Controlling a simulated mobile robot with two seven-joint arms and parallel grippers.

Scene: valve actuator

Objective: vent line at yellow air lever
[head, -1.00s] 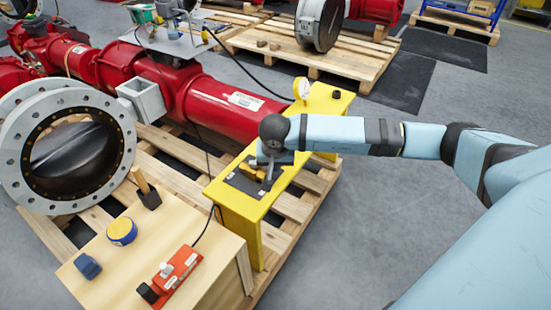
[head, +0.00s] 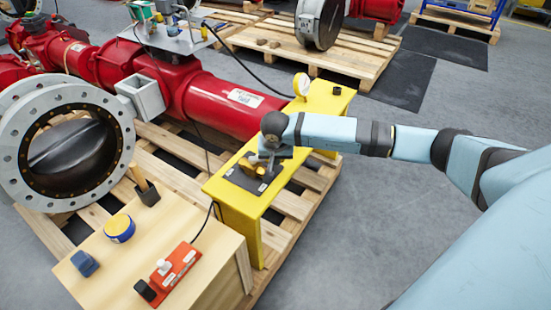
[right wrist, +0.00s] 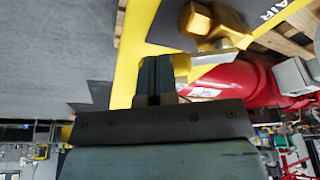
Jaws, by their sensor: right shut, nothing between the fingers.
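The yellow air lever (head: 257,159) is on a dark plate (head: 243,178) on top of a yellow stand. In the right wrist view it shows as a yellow-brass valve body (right wrist: 208,22) near a dark panel marked "AIR". My right gripper (head: 269,158) is just over the plate, beside the lever and partly covering it. In the right wrist view its fingers (right wrist: 155,72) are shut with nothing between them, close to the lever; I cannot tell whether they touch it. My left gripper is not in view.
The yellow stand (head: 232,202) carries a pressure gauge (head: 302,85). A red pipe (head: 225,104) runs behind it. A wooden box (head: 205,220) at front left holds a red control box (head: 175,273), a yellow-blue tin (head: 120,228) and a mallet (head: 147,192). Grey floor is free to the right.

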